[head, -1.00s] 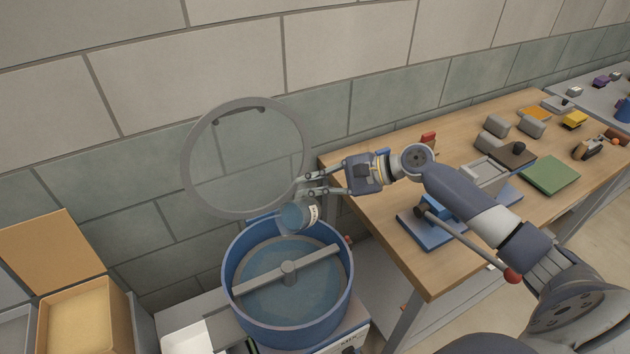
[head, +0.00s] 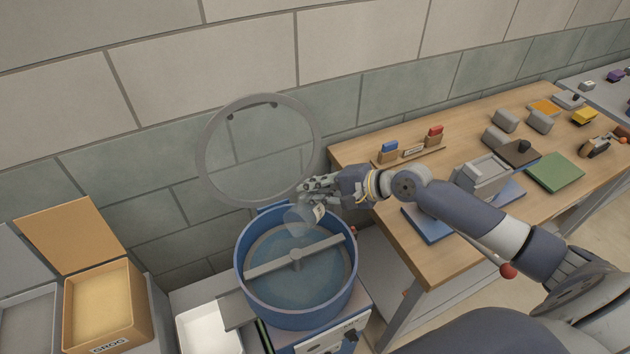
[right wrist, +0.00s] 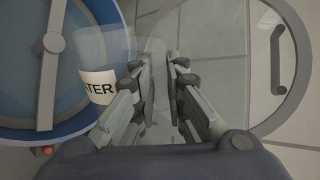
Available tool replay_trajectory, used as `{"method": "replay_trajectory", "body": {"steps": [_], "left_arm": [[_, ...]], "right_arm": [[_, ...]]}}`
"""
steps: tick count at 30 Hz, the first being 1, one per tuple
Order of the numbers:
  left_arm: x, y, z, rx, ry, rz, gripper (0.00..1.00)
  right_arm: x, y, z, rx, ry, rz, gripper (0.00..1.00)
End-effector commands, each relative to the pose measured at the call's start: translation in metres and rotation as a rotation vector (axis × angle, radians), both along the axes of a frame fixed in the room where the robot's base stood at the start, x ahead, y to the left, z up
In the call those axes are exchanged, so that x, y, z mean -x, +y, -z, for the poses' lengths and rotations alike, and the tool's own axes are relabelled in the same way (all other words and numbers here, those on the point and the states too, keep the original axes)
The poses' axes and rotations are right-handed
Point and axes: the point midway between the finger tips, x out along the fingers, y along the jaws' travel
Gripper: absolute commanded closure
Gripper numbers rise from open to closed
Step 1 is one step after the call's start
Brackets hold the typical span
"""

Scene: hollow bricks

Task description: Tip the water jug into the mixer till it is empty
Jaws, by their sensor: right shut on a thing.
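The water jug (head: 299,217) is a small clear vessel with a white label. It hangs tilted over the back rim of the mixer (head: 300,319), and I see no water in it. The mixer is a blue round drum with a grey bar across it and a bluish floor. My right gripper (head: 309,188) is shut on the jug from above the back rim. In the right wrist view the jug (right wrist: 98,88) shows see-through left of the fingers (right wrist: 160,65), its label reading "TER"; the exact grip is hard to see. My left gripper is not in view.
The mixer's ring-shaped lid (head: 207,150) stands open behind it. A wooden table (head: 385,222) with blocks and tools is on the right. An open GROG box (head: 110,342) and a white tray (head: 212,330) are on the left.

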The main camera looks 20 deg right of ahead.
Motion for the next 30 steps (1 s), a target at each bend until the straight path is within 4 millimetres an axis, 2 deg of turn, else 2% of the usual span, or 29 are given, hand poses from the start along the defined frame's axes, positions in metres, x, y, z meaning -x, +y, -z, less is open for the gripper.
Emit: {"method": "replay_trajectory", "body": {"steps": [1,21,30], "left_arm": [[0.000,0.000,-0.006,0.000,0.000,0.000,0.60],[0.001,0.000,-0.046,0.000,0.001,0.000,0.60],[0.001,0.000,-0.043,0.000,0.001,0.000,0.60]], "right_arm": [[0.001,0.002,-0.003,0.007,-0.008,0.000,1.00],[0.010,0.014,0.002,0.120,-0.088,-0.001,1.00],[0.019,0.028,0.005,0.223,-0.162,-0.003,1.00]]}}
